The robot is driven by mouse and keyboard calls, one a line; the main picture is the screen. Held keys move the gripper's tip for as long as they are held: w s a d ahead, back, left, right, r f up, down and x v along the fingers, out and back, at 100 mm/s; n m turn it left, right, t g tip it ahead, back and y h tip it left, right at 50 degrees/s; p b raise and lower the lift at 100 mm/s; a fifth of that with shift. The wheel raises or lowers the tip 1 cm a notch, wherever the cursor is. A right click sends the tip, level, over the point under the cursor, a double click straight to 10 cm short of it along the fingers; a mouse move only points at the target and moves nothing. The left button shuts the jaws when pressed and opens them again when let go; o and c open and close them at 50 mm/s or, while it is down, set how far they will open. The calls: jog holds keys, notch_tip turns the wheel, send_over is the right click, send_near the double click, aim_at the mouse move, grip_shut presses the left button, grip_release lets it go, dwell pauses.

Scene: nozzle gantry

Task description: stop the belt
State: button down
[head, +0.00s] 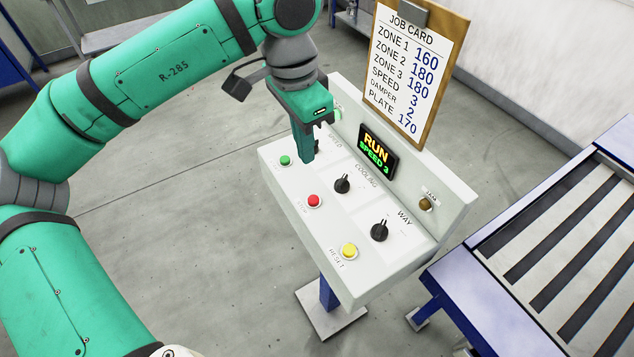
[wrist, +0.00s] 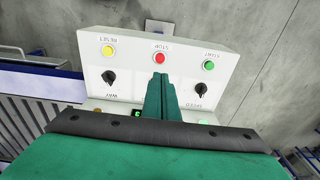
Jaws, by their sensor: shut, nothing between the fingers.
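The control box (head: 300,237) stands on a blue post. Its red STOP button (head: 314,201) is in the middle of the front row, between the green START button (head: 285,160) and the yellow RESET button (head: 348,251). The display (head: 377,151) reads RUN, SPEED 3. My gripper (head: 306,158) is shut and empty, pointing down over the panel near the speed knob, which it partly hides in the head view. In the wrist view the fingertips (wrist: 160,76) appear just short of the red STOP button (wrist: 159,58). I cannot tell whether they touch the panel.
Two black knobs, the COOLING knob (head: 342,184) and the WAY knob (head: 380,231), stand up from the panel. A job card (head: 415,70) rises behind it. A blue-framed conveyor (head: 545,250) is on the right. The floor to the left is clear.

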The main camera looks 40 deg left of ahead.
jog(key=shift+w, duration=0.1)
send_over(313, 199)
jog(key=f, duration=1.2)
jog(key=shift+s+f, duration=0.25)
jog(key=shift+s, duration=0.05)
jog(key=shift+w+a+f, duration=0.1)
jog(key=shift+f, duration=0.65)
